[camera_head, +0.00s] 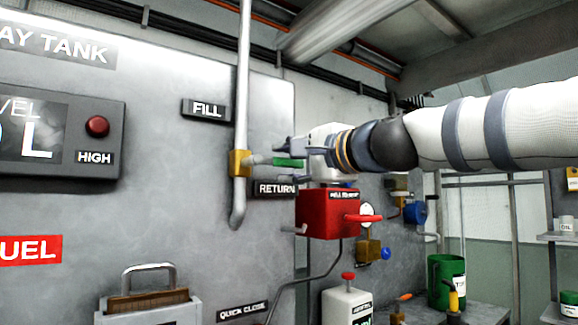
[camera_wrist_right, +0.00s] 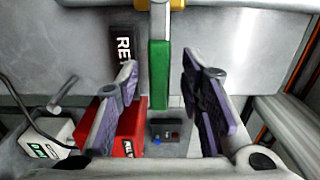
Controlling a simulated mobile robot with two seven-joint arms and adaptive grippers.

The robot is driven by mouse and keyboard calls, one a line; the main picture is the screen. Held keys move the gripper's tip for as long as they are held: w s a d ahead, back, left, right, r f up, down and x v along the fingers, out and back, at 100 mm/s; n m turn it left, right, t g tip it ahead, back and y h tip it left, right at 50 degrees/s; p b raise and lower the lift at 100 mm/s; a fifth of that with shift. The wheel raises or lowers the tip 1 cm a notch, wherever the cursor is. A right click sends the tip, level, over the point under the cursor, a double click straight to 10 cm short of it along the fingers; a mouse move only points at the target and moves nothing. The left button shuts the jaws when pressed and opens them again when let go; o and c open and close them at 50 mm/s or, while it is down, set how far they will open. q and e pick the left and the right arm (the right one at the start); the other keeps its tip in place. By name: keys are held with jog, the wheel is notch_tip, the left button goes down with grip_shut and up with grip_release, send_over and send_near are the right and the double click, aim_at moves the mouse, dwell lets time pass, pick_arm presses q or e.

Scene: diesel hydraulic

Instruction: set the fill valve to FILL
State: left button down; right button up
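The fill valve has a yellow body (camera_head: 240,163) on a vertical grey pipe. Its lever points sideways to the right and ends in a green grip (camera_head: 288,162). A FILL label (camera_head: 207,109) is on the tank wall at the upper left of the valve, and a RETURN label (camera_head: 275,188) is below the lever. My right gripper (camera_head: 282,162) is open, with one finger above the green grip and one below. In the right wrist view the green grip (camera_wrist_right: 159,75) lies between the spread fingers, with gaps on both sides. My left gripper is not in view.
A red box (camera_head: 327,214) with a red lever sits just below my right gripper. A level panel (camera_head: 60,140) with a red lamp is at the left. A green container (camera_head: 446,281) stands at the right.

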jog(key=shift+w+a, duration=0.2)
jog(key=shift+w, duration=0.05)
jog(key=shift+c, duration=0.6)
grip_shut()
jog(key=shift+r, duration=0.1)
